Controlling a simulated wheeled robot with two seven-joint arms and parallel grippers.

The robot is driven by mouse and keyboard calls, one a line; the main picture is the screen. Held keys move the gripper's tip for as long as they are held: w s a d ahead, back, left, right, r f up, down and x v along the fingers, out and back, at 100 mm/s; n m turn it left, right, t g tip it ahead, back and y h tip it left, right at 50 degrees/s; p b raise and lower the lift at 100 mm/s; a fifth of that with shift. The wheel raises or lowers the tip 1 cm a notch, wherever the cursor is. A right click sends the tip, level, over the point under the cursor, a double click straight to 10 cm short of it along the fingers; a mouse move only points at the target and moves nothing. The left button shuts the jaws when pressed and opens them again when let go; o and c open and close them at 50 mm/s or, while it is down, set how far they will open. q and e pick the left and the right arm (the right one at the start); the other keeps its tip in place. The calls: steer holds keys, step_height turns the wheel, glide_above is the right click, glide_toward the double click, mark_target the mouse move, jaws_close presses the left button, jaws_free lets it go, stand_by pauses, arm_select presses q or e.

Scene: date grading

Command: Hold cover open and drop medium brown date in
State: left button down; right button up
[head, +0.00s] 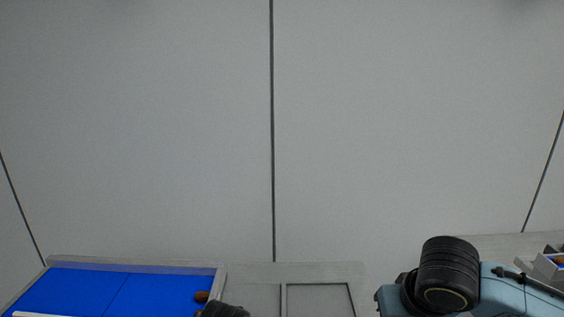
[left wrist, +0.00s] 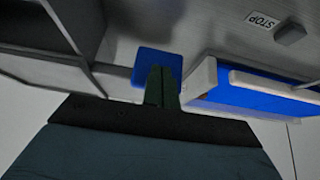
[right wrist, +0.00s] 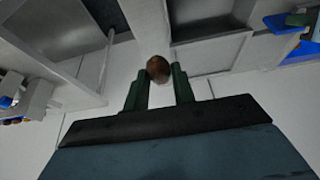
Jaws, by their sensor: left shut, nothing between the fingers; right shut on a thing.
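A brown date (right wrist: 158,68) sits between the fingertips of my right gripper (right wrist: 160,78) in the right wrist view, and the gripper is shut on it. The date is above a pale worktop with grey recessed compartments. My left gripper (left wrist: 162,84) is shut and empty in the left wrist view. Its fingertips are in front of a small blue panel (left wrist: 150,62). I cannot tell whether the panel is the cover, or whether the fingers touch it. Neither gripper's fingers show clearly in the head view.
A blue-floored tray (head: 75,288) lies at the lower left in the head view, with a brown date (head: 201,296) at its right end. Grey recesses (head: 320,298) lie right of it. A STOP label (left wrist: 263,20) and grey button (left wrist: 290,34) show in the left wrist view.

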steer(key=w+a+f, duration=0.2)
steer(key=a+f, duration=0.2)
steer(key=a, duration=0.7)
step_height(320, 180, down, 7)
steer(key=shift+w, duration=0.15)
steer(key=o, duration=1.3)
steer(key=shift+r, duration=0.1)
step_height(320, 180, up, 8)
stand_by(0.8)
